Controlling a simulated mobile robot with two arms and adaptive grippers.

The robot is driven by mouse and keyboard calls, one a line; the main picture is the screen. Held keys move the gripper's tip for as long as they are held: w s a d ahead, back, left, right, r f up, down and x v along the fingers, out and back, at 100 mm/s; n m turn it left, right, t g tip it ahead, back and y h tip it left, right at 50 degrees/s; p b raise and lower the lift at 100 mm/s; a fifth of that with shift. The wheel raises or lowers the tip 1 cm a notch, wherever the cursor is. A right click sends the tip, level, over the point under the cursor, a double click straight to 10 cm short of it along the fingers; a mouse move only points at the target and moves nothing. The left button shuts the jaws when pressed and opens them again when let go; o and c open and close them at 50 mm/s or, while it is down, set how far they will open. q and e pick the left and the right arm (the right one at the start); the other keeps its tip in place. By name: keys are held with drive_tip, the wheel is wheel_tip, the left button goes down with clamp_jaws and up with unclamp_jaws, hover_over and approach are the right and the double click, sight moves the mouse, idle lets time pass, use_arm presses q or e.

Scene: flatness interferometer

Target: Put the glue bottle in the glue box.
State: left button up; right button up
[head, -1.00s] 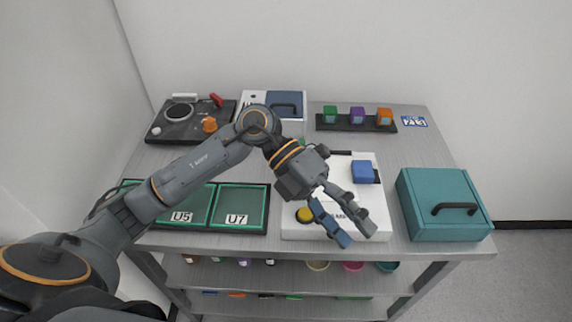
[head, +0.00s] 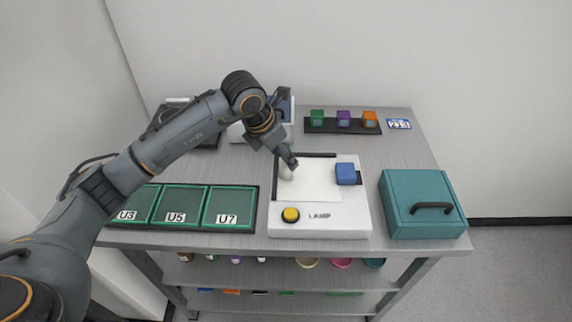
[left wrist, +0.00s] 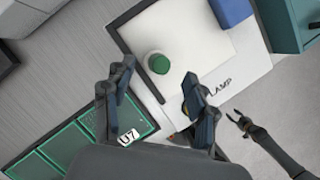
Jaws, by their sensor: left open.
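A white bottle with a green cap (left wrist: 158,63), taken as the glue bottle, stands on the white lamp plate. Its white body (head: 286,173) shows partly in the head view, with my arm over its top. My left gripper (left wrist: 157,86) is open, its fingers apart on the near side of the bottle and not closed on it. In the head view my left gripper (head: 291,162) hangs at the bottle, fingers partly hidden. A teal box (head: 424,190) with a black handle sits shut at the right; no glue label is readable. My right gripper (left wrist: 238,118) is small at the right.
The lamp unit (head: 345,222) carries a yellow button (head: 290,215) and a blue block (head: 346,173). Green trays (head: 180,205) lie to its left. A rack with colored blocks (head: 343,124) stands behind. Bare table lies between rack and lamp unit.

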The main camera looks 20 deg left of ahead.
sight(284, 162)
use_arm(q)
drive_tip(key=shift+w+f, duration=0.1)
drive_tip(key=shift+f, duration=0.25)
drive_tip(key=p+x, duration=0.2)
drive_tip(key=x, duration=0.1)
drive_tip(key=p+x, duration=0.1)
drive_tip(key=shift+w+a+f, duration=0.1)
drive_tip(key=shift+a+f, duration=0.1)
drive_tip(key=shift+f, duration=0.2)
drive_tip(key=shift+w+d+f, duration=0.1)
drive_tip(key=shift+w+f, duration=0.05)
drive_tip(key=shift+f, duration=0.2)
drive_tip(key=shift+c, duration=0.4)
drive_tip(key=c, duration=1.1)
clamp_jaws()
drive_tip(key=shift+r, duration=0.1)
